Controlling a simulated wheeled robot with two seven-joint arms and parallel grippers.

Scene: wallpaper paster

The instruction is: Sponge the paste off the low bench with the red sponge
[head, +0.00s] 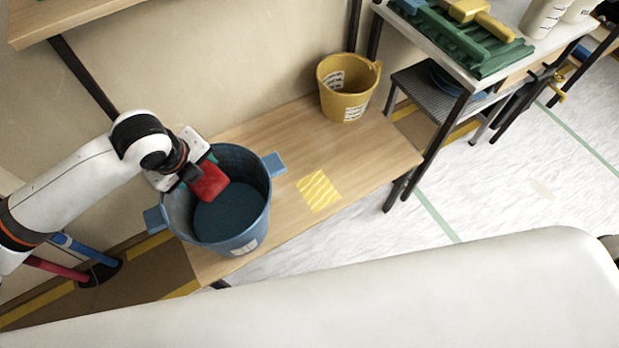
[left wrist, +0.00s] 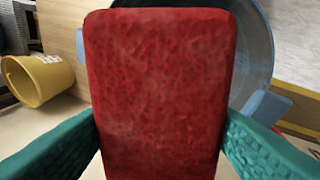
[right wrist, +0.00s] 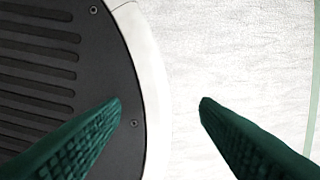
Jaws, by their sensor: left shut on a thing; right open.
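The red sponge (head: 208,182) is held in my left gripper (head: 192,177), above the mouth of the blue bucket (head: 243,237). In the left wrist view the sponge (left wrist: 160,95) fills the middle, between the two green fingers. The low bench (head: 375,160) is pale wood and carries the bucket on its near left part. A yellow-and-white striped patch (head: 318,190), which looks like the paste, lies on the bench just right of the bucket. My right gripper (right wrist: 160,105) is open and empty in the right wrist view, with white floor and my base below it.
A yellow bucket (head: 346,88) stands at the bench's far end by the wall and shows in the left wrist view (left wrist: 38,80). A table (head: 455,65) with a green tray (head: 470,42) stands beyond the bench. A shelf (head: 60,15) overhangs at upper left.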

